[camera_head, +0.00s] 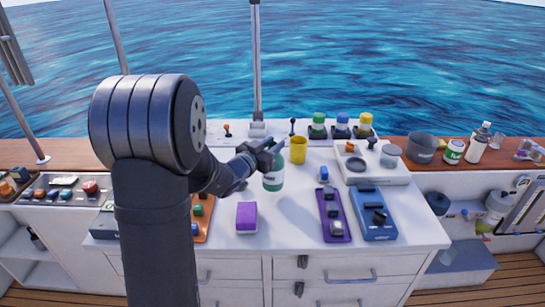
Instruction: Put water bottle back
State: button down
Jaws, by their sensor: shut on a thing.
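My gripper (265,152) is shut on the top of a green bottle with a pale band (273,179). The bottle hangs upright below the fingers, over the middle of the white counter (290,225), and seems to be slightly above it. Its cap is hidden by my gripper. I cannot tell from the picture which of the two is the water bottle.
A yellow cup (298,150) stands just right of my gripper. Behind are containers with green (318,120), blue (342,121) and yellow (365,121) tops. A purple block (246,218), a purple panel (333,215) and a blue panel (372,215) lie in front. A grey pot (421,147) sits right.

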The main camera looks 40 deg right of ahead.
jog(key=shift+f, duration=2.05)
jog(key=shift+f, duration=0.15)
jog(key=c, duration=1.1)
grip_release()
jog(key=s+a, duration=0.1)
jog(key=a, duration=1.1)
jog(key=shift+s+r, duration=0.2)
jog(key=shift+s, duration=0.1)
